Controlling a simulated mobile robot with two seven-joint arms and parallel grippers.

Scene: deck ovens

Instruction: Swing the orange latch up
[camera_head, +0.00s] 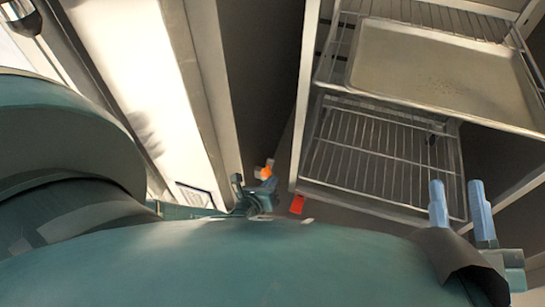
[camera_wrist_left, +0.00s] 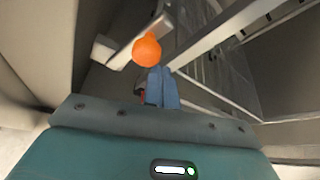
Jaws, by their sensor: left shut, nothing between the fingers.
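The orange latch (camera_head: 266,172) shows in the head view as a small orange piece beside a pale bracket, at the gap between the white panel and the rack. In the left wrist view its round orange knob (camera_wrist_left: 147,51) sits by a pale bar. My left gripper (camera_head: 270,182) is shut and empty, just below the orange piece. In the left wrist view the blue fingertips of my left gripper (camera_wrist_left: 161,70) are together, just below and right of the knob; contact cannot be told. My right gripper (camera_head: 459,184) is open and empty, its blue fingers apart at the lower right.
A wire rack (camera_head: 380,155) and a metal tray (camera_head: 440,70) fill the right of the head view. A white panel (camera_head: 140,75) stands at the left. A red piece (camera_head: 297,204) lies right of my left gripper. A dark gap (camera_head: 262,75) separates panel and rack.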

